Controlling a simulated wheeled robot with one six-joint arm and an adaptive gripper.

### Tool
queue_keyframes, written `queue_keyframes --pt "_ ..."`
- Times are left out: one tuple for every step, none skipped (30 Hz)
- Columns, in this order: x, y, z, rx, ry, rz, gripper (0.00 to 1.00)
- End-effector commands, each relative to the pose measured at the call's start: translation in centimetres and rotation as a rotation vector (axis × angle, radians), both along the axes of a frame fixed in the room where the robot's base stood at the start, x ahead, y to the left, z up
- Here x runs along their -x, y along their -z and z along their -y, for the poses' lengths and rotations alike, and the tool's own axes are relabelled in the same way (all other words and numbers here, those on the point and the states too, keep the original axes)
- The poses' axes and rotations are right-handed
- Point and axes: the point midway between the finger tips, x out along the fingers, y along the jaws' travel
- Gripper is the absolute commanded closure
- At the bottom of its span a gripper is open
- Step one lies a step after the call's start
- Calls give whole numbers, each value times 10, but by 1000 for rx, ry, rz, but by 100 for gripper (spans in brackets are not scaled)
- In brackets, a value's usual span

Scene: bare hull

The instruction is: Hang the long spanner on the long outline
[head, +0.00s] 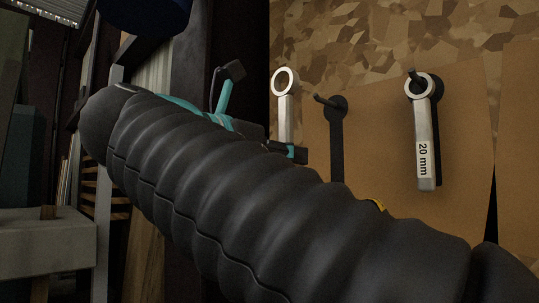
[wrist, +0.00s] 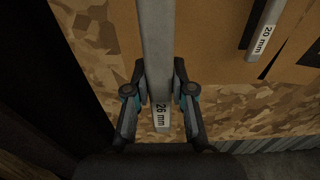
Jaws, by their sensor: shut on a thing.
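My gripper (head: 292,152) is shut on a long grey spanner (head: 285,105) with a ring at its top end. The spanner is upright, ring up, to the left of a dark long outline (head: 336,148) with a peg (head: 325,101) at its top. The ring is apart from the peg. In the wrist view, the fingers of my gripper (wrist: 159,75) close on both sides of the spanner (wrist: 155,35), whose lower end reads "26 mm". My arm hides the lower part of the outline in the head view.
A shorter spanner (head: 424,140) marked "20 mm" hangs on a second peg to the right; its lower end also shows in the wrist view (wrist: 263,40). Both outlines are on a brown board (head: 465,150) against a chipboard wall (head: 400,35). A dark post stands left.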

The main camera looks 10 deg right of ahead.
Motion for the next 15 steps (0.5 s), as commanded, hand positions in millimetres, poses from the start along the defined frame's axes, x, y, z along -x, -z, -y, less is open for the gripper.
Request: queue_keyframes --pt "1 -1 2 1 0 1 100" --pt "1 -2 3 1 1 1 100" --pt "0 -2 4 1 2 0 100" --pt "0 -1 5 1 3 0 100" --pt "-1 -1 6 2 4 0 100" --pt "-2 -1 8 1 5 0 100" --pt "-3 -1 9 2 5 1 100" --pt "-4 -1 10 2 5 1 100" --pt "-5 -1 12 1 5 0 100" --pt "-6 0 13 1 5 0 100" --pt "-7 0 14 1 5 0 100" --pt "-8 0 16 1 5 0 100" --pt "-9 0 17 1 5 0 100" --pt "-10 0 18 1 4 0 100" --pt "-11 1 20 1 3 0 100"
